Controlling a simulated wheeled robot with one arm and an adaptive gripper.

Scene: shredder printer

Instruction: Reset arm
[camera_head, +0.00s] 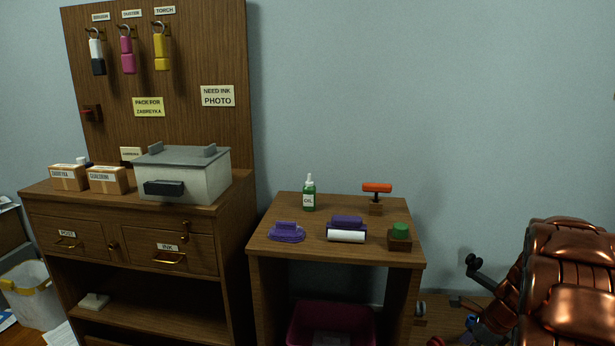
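My gripper is not in view in the head camera view, and no part that is surely my arm shows. I cannot tell whether the gripper is open or shut, or whether it holds anything.
A small wooden table (263,243) bears an oil bottle (309,196), purple items and an orange-handled tool (377,188). A cabinet (120,237) with a grey box (195,172) stands left. A copper-brown padded shape (565,290), perhaps a chair, fills the lower right.

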